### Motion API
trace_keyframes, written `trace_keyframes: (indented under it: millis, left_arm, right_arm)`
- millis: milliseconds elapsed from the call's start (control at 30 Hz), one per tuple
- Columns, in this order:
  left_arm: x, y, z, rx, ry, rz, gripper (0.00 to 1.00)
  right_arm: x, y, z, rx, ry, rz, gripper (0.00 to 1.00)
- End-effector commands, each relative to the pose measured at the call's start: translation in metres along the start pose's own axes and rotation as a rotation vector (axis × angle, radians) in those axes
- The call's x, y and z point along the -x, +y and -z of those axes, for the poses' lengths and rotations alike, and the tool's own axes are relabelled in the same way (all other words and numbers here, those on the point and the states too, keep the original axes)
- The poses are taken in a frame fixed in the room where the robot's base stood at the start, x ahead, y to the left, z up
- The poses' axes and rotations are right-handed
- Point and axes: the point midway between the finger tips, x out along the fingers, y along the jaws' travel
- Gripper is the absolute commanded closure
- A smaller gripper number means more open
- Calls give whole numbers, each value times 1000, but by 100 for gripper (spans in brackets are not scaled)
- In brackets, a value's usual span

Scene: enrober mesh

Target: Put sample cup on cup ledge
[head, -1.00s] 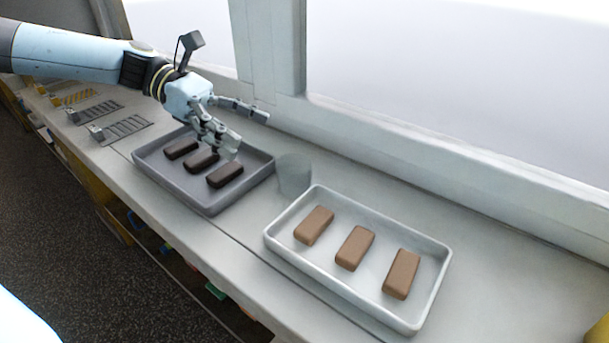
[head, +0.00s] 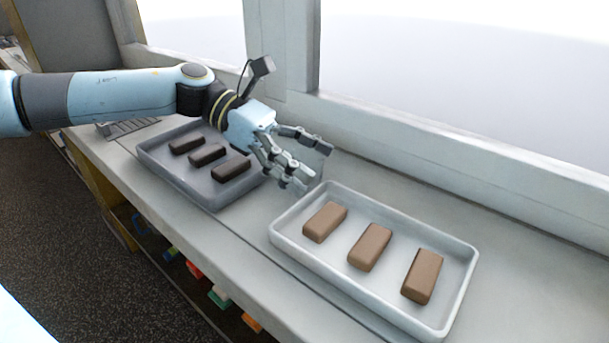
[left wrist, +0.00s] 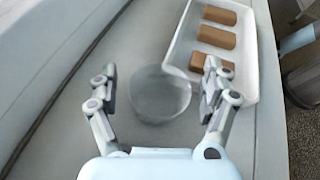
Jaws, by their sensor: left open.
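The sample cup (left wrist: 160,97) is a clear, pale, round cup on the counter between the two trays. In the head view the cup (head: 317,169) is faint and mostly hidden behind my left fingers. My left gripper (head: 312,163) is open at the cup, its fingers reaching toward it from the left. In the left wrist view my left gripper (left wrist: 160,70) has a finger on each side of the cup, with a visible gap on both sides. I cannot make out a cup ledge for certain. My right gripper does not show.
A white tray (head: 455,298) with three light brown bars stands right of the cup. A grey tray (head: 190,192) with three dark bars stands to its left, partly below my left arm. The window frame (head: 420,137) runs along the counter's back. Bare counter (head: 255,228) lies in front.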

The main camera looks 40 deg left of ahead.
Motion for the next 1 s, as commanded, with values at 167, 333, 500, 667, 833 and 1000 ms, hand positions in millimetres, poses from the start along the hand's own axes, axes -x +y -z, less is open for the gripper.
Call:
trace_keyframes:
  millis: [167, 333, 500, 667, 833, 1000]
  left_arm:
    - [0, 0, 0, 0, 1, 0, 31]
    - [1, 0, 0, 0, 0, 0, 54]
    - [1, 0, 0, 0, 1, 0, 72]
    - [1, 0, 0, 0, 0, 0, 72]
    - [2, 0, -2, 0, 1, 0, 73]
    - [8, -1, -15, -1, 3, 1, 73]
  right_arm:
    - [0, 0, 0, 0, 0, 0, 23]
    - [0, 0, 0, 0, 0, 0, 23]
    - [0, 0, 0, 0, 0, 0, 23]
    - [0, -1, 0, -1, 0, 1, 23]
    - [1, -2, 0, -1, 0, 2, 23]
    - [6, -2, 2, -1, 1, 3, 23]
